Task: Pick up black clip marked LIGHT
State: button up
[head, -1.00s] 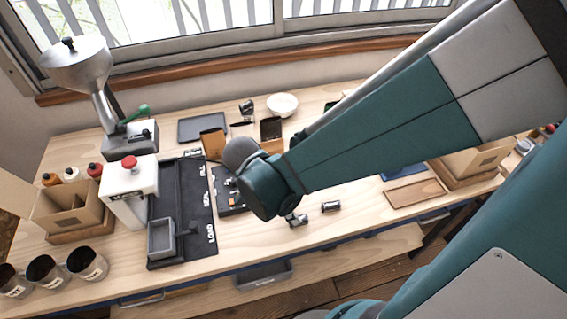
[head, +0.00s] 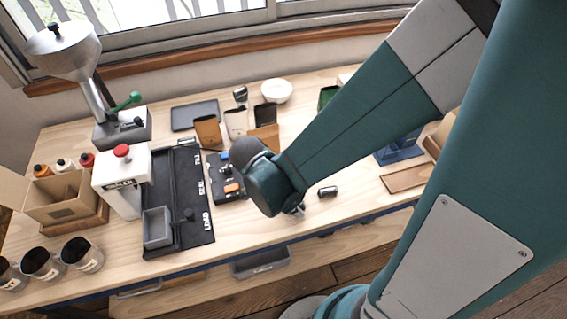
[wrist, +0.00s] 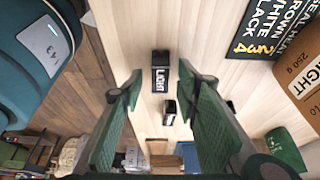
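The black clip marked LIGHT (wrist: 160,78) lies on the pale wood table in the wrist view, its white label facing my camera. My gripper (wrist: 158,84) is open, with one green finger to each side of the clip in the picture; nothing is held. I cannot tell how far above the clip the fingertips are. A second dark clip (wrist: 170,112) with a pale label shows between the fingers; its text is unreadable. In the head view, my arm hides most of my gripper (head: 298,209). A small dark clip (head: 327,192) lies right of it; I cannot tell which one.
A printed black card (wrist: 262,32) and a brown bag (wrist: 302,70) stand near the right finger. A black tray (head: 228,196) with small parts is left of my arm. A dark mat (head: 185,205) lies farther left. Bare tabletop surrounds the clips.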

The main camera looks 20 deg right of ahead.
jog(key=shift+c, duration=0.3)
jog(key=c, duration=0.7)
jog(key=shift+r, duration=0.1)
jog(key=shift+r+p, duration=1.25)
jog(key=shift+r, duration=3.65)
